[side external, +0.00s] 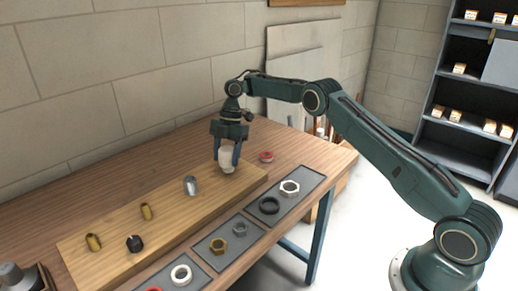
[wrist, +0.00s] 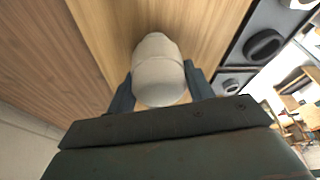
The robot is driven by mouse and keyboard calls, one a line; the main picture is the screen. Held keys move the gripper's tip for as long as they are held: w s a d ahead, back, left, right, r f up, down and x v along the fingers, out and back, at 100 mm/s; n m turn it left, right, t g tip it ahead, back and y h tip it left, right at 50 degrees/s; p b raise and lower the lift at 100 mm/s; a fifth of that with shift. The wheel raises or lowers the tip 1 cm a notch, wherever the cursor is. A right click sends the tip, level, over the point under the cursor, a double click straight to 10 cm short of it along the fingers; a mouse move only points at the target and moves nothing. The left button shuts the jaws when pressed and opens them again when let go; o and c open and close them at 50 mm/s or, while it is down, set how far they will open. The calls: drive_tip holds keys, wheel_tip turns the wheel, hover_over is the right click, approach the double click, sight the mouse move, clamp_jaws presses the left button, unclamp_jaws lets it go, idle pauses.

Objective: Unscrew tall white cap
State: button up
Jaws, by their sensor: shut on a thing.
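The tall white cap (side external: 226,157) is at the far end of a wooden board (side external: 205,222) on the bench. It also shows in the wrist view (wrist: 158,72), between my two fingers. My gripper (side external: 227,160) points down over the cap and is shut on it, with one finger on each side. The cap looks upright and low at the board. Whatever lies under the cap is hidden.
A silver fitting (side external: 190,186), brass fittings (side external: 146,212) and a black cap (side external: 134,243) stand along the board. Grey trays (side external: 291,212) with rings and nuts lie along its front side. The bench's back left is clear.

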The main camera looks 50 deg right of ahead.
sight(223, 150)
drive_tip(key=shift+d, duration=0.1)
idle(0.3)
drive_tip(key=o, duration=1.5)
drive_tip(key=shift+o, duration=0.2)
drive_tip(key=shift+r, duration=0.1)
drive_tip(key=c, duration=0.5)
drive_tip(key=r+m, duration=0.2)
drive_tip(key=r+m+t, duration=0.1)
drive_tip(key=r+m, duration=0.1)
drive_tip(key=r, duration=0.1)
drive_tip(key=r+m, duration=0.1)
drive_tip(key=r, duration=0.1)
drive_tip(key=shift+d+r+m+t, duration=0.2)
drive_tip(key=shift+d+m+t, duration=0.1)
drive_tip(key=shift+m, duration=0.1)
wheel_tip(223, 150, up, 6)
drive_tip(key=s+d+m+t+h, duration=0.1)
drive_tip(key=s+d+m, duration=0.1)
drive_tip(key=m, duration=0.4)
drive_tip(key=shift+f, duration=0.2)
